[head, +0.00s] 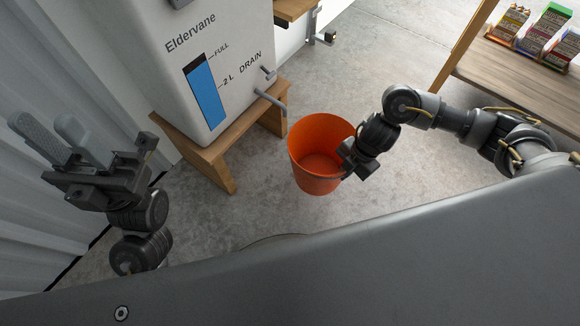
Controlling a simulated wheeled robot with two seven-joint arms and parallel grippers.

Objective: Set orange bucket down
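The orange bucket (312,172) is upright and open at the top, and its inside looks empty. It is near the middle of the head view, in front of the tank's spout. I cannot tell whether its base touches the floor. My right gripper (350,160) is at the right side of the bucket's rim and appears shut on it, with the fingertips mostly hidden. My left gripper (42,122) is at the far left, raised and away from the bucket. Its two fingers are apart with nothing between them.
A white tank (150,60) with a blue level gauge and spout (269,99) stands on a wooden stand (215,165). A wooden shelf (510,75) with small cartons (548,28) is at upper right. Grey concrete floor (375,60) is clear behind the bucket.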

